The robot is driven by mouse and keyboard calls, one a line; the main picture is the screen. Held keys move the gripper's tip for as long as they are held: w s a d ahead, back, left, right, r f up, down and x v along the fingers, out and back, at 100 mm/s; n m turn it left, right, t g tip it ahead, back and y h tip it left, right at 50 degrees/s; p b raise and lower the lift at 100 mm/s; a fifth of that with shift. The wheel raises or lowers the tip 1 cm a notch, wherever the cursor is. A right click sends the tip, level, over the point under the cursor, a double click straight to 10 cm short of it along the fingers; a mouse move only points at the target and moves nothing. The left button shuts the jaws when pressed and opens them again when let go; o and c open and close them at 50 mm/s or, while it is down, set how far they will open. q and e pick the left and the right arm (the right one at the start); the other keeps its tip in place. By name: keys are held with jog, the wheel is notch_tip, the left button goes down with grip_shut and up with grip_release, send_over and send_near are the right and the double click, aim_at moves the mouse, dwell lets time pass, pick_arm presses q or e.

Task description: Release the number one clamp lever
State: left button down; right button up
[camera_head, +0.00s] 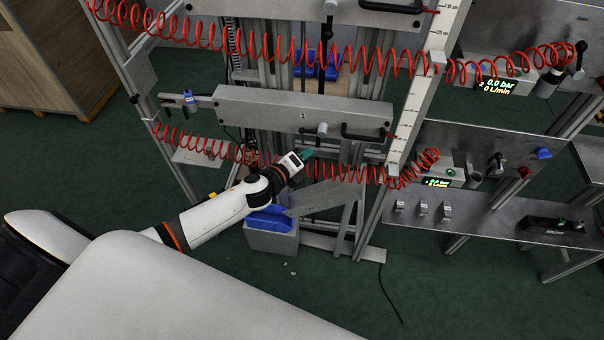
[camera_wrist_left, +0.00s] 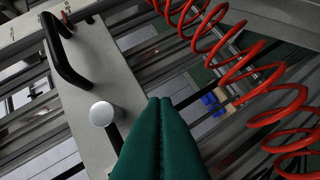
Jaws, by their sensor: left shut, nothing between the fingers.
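The number one clamp lever (camera_head: 322,129) has a round pale grey knob and a dark rod. It sits on the grey panel marked "1" (camera_head: 270,106), near its lower edge. In the left wrist view the lever's knob (camera_wrist_left: 102,114) is left of my green fingers, and its dark rod runs down towards them, partly hidden. My left gripper (camera_head: 307,154) is just below the panel and the knob in the head view. Its fingers (camera_wrist_left: 160,100) are pressed together and empty. Whether they touch the rod I cannot tell. My right gripper is not in view.
A coiled red hose (camera_head: 215,147) passes behind and beside my left gripper; it is close on the right in the wrist view. A black handle (camera_head: 366,132) sits right of the lever. A grey box with blue contents (camera_head: 271,240) stands below. Frame posts (camera_head: 344,215) surround the area.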

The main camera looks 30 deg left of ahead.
pick_arm(q)
jog(key=s+d+r, duration=0.1)
jog(key=s+r, duration=0.3)
jog(key=s, duration=0.3)
jog(key=shift+d+r, duration=0.25)
jog(key=shift+d, duration=0.1)
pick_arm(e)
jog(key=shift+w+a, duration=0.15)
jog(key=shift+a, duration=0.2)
